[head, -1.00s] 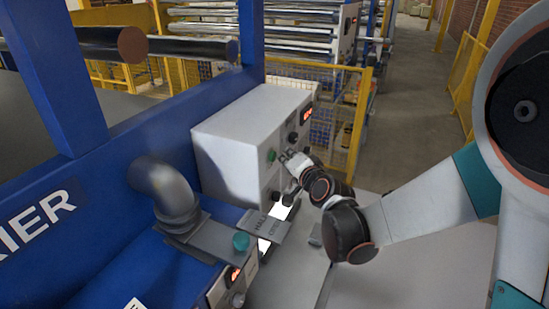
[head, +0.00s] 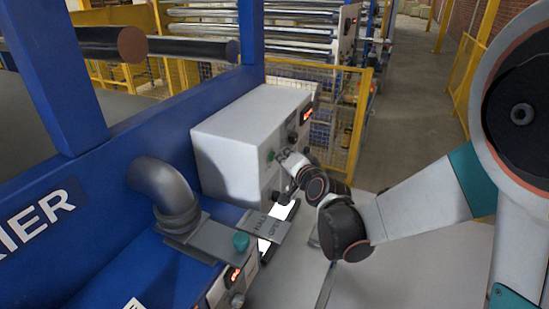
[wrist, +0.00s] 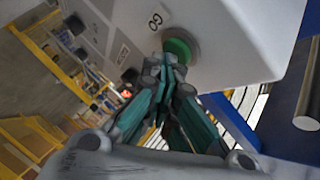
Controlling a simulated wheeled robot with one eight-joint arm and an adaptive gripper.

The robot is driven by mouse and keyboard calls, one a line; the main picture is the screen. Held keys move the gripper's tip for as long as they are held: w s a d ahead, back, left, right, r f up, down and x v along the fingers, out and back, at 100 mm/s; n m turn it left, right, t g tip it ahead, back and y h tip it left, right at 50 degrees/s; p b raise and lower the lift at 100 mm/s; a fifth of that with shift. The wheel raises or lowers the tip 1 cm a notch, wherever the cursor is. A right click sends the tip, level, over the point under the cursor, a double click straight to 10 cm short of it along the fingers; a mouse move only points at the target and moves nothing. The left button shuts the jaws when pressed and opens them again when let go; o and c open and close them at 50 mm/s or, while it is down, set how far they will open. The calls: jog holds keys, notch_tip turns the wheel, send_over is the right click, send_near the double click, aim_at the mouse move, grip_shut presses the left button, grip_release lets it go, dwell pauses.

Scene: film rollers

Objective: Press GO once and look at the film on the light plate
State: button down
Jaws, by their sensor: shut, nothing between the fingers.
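The green GO button (wrist: 180,50) sits in a grey ring on the pale control box (wrist: 235,35), under the printed letters GO. My gripper (wrist: 168,62) is shut and empty, its fingertips overlapping the button's edge in the wrist view. I cannot tell whether they touch it or whether it is pressed in. In the head view my gripper (head: 281,157) is at the front of the control box (head: 250,115), right beside the green button (head: 270,156).
A grey bent pipe (head: 165,190) and blue machine frame (head: 70,75) lie left. Yellow fencing (head: 350,130) stands behind. The aisle (head: 415,90) is clear.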

dwell(0.4)
jog(key=shift+s+d, duration=0.3)
jog(key=shift+d, duration=0.5)
jog(key=d, duration=0.1)
jog(key=s+d, duration=0.1)
jog(key=d, duration=0.1)
jog(key=d+b, duration=0.1)
jog(key=shift+s+d, duration=0.35)
jog(key=shift+f, duration=0.1)
dwell(0.4)
jog(key=s+d+f+n+g+h+b, duration=0.2)
jog(key=s+d+f+b, duration=0.3)
jog(key=s, duration=0.5)
jog(key=s+d+f+n+g+h+b, duration=0.2)
jog(key=s+d+f+b, duration=0.4)
jog(key=s+f+b, duration=0.3)
jog(key=s+d+f+n+g+h+b, duration=0.2)
jog(key=s+d+f+b, duration=0.4)
jog(key=s, duration=0.5)
jog(key=shift+s+d+f+g+h+b, duration=0.2)
jog(key=shift+f+g+h+b, duration=0.2)
jog(key=shift+f, duration=0.1)
dwell(2.0)
